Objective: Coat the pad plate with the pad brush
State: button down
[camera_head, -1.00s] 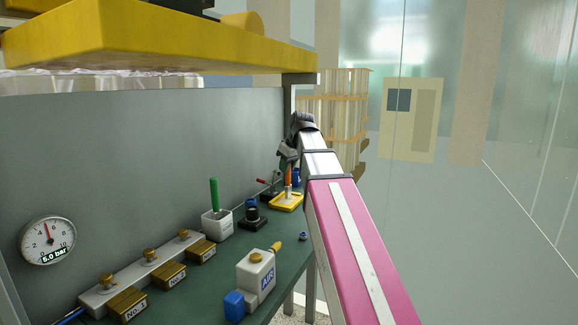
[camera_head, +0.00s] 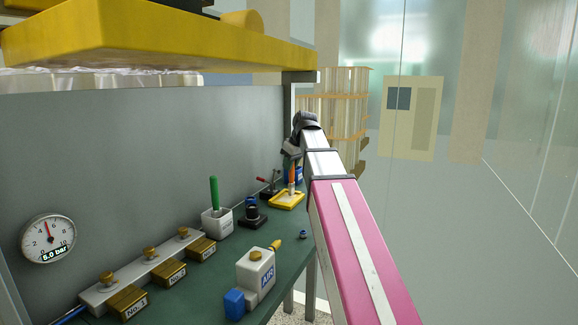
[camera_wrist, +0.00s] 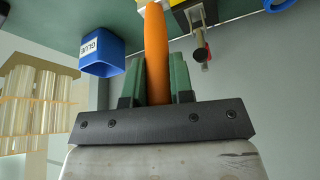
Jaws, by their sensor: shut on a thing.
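My gripper (camera_wrist: 158,78) is shut on the pad brush (camera_wrist: 156,45), with its green fingers on either side of the orange handle. In the head view the brush (camera_head: 292,173) stands roughly upright above a yellow-rimmed plate (camera_head: 287,205), which looks like the pad plate, at the far end of the bench. I cannot tell whether the bristles touch it. The wrist view shows only a yellow edge (camera_wrist: 178,3) of what may be that plate, and the brush's lower end is out of view.
A blue GLUE cup (camera_wrist: 104,56) stands beside the brush. A red-handled clamp (camera_head: 268,185), a black round fixture (camera_head: 252,216), a white pot with a green handle (camera_head: 216,220) and an AIR unit (camera_head: 257,275) stand on the bench. A yellow shelf (camera_head: 150,50) overhangs it.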

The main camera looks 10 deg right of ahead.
jog(key=shift+w+d, duration=0.2)
jog(key=shift+r, duration=3.45)
jog(key=c, duration=1.5)
grip_release()
jog(key=shift+c, duration=0.2)
grip_shut()
